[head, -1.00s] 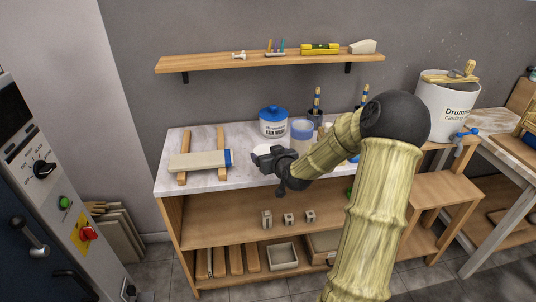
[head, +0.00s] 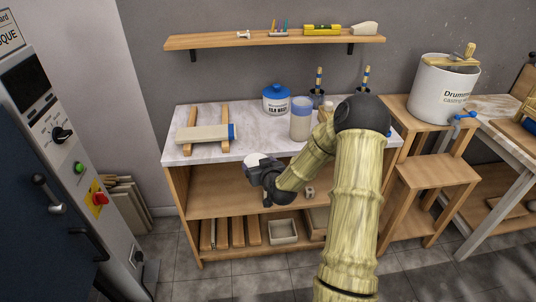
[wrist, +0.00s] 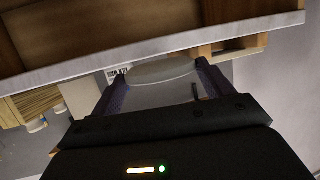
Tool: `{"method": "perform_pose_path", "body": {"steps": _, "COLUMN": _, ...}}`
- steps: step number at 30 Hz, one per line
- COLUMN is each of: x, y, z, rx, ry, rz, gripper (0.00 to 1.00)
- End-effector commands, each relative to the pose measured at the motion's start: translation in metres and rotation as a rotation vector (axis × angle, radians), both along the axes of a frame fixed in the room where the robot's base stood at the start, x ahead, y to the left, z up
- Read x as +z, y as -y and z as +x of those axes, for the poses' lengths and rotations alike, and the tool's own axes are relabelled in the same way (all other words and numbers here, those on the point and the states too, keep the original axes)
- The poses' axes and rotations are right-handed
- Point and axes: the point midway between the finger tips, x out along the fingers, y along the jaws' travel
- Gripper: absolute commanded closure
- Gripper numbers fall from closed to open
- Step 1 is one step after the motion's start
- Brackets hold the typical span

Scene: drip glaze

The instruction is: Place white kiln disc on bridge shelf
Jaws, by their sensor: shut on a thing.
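My gripper (head: 262,167) is shut on the white kiln disc (head: 257,158), out in front of the workbench and below its marble top. In the wrist view the disc (wrist: 160,71) lies flat between the two fingers of my gripper (wrist: 163,80). The bench's wooden middle shelf (head: 215,185) is behind the gripper. A small beige post (head: 310,192) stands on that shelf; my gripper and arm hide part of the area around it. I cannot tell which surface is the bridge shelf.
On the marble top (head: 180,155) a pale slab (head: 203,134) with a blue end lies across two wooden bars. A blue-lidded jar (head: 276,98) and a cup (head: 300,118) stand behind. The kiln (head: 75,150) stands left.

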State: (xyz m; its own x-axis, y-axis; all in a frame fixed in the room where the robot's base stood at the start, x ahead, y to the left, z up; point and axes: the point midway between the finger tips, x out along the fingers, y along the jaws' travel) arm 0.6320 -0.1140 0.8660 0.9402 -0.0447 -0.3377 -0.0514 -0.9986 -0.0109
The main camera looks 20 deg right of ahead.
Motion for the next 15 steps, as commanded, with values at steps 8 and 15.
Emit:
{"method": "perform_pose_path", "body": {"steps": 8, "x": -0.059, "y": -0.042, "z": -0.007, "rx": 0.019, "ry": -0.008, "rz": 0.002, "gripper": 0.46}}
{"method": "perform_pose_path", "body": {"steps": 15, "x": -0.133, "y": -0.094, "z": -0.035, "rx": 0.041, "ry": -0.012, "rz": -0.004, "gripper": 0.46}}
